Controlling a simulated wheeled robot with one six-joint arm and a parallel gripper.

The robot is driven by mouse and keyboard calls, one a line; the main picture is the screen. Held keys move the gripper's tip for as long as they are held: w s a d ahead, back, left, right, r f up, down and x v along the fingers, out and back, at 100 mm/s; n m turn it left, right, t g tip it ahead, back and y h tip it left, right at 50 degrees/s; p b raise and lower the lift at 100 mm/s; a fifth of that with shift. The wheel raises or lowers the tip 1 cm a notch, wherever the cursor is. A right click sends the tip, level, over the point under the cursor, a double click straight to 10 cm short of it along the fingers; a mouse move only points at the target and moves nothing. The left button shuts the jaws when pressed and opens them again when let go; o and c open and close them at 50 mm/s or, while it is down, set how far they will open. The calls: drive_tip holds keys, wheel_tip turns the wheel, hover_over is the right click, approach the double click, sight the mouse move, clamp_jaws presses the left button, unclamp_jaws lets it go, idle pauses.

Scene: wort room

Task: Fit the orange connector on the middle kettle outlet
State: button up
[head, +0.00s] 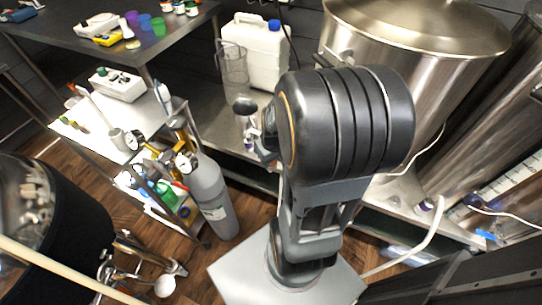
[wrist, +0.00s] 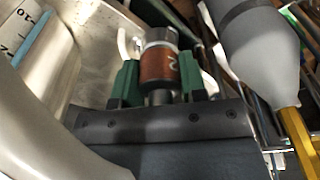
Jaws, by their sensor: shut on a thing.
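In the wrist view my gripper (wrist: 158,80) has green fingertips shut on the orange connector (wrist: 158,66), a rust-orange collar with a metal end. It is held upright in the picture, clear of the fingers at its top. In the head view my arm hides the gripper and the connector. A large steel kettle (head: 430,70) with a domed lid stands behind my arm at upper right. I cannot make out its outlet; my arm covers part of its lower front. A curved steel surface (wrist: 60,80) fills the left of the wrist view; I cannot tell which vessel it is.
A grey gas cylinder (head: 212,200) stands left of my arm, beside a cart (head: 70,130) with gauges and bottles. A black-sided vessel (head: 60,215) is at lower left. A white jerrycan (head: 255,50) sits on the steel bench. Pale hoses (head: 435,225) run at right.

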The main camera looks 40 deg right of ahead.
drive_tip(key=shift+r, duration=0.1)
drive_tip(key=shift+r+p, duration=2.05)
drive_tip(key=shift+r, duration=0.15)
drive_tip(key=shift+w, duration=0.1)
